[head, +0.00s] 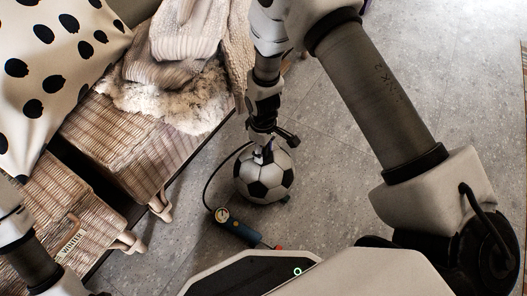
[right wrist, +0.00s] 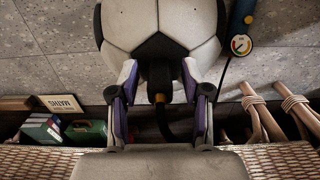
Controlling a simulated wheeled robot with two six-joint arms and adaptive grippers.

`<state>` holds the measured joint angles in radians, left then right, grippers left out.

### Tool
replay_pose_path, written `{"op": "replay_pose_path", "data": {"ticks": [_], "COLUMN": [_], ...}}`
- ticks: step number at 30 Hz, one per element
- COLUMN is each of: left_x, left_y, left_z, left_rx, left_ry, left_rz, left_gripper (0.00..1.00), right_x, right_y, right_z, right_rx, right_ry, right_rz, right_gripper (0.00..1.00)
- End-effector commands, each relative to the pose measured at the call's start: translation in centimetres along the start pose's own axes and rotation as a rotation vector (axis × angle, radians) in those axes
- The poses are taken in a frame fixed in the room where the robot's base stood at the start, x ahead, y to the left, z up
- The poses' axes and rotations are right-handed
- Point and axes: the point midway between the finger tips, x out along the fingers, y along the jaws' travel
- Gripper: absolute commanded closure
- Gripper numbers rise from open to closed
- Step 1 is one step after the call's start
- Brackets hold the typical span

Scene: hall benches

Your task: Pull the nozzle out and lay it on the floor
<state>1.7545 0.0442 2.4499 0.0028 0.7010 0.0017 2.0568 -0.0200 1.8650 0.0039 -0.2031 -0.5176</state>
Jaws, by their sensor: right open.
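A black-and-white football (head: 264,178) rests on the grey floor beside the bench. A thin dark hose runs from the pump (head: 238,227) to the top of the ball. In the right wrist view the nozzle (right wrist: 160,98) is a dark fitting with a brass-coloured band, and its hose curves down from it. It meets the ball (right wrist: 162,25); how deep it sits is hidden. My right gripper (head: 268,138) is at the top of the ball. Its open fingers (right wrist: 160,82) stand on either side of the nozzle, with gaps visible. My left gripper is out of view.
A wicker-fronted bench (head: 132,150) with wooden legs stands left of the ball, bearing knitted and fleecy cloths (head: 165,95) and a spotted cushion (head: 50,60). The pump's gauge (head: 222,215) lies in front of the ball. Grey floor (head: 325,170) right of the ball is clear.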

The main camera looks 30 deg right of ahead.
Motion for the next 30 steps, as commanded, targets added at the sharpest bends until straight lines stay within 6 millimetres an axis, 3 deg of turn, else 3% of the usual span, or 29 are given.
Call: {"op": "replay_pose_path", "data": {"ticks": [30], "left_x": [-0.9], "left_y": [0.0], "left_z": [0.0], "left_rx": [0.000], "left_ry": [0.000], "left_rz": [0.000], "left_gripper": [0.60], "right_x": [0.0], "right_y": [0.0], "right_z": [0.0], "right_rx": [0.000], "right_ry": [0.000], "right_rz": [0.000], "right_gripper": [0.52]}}
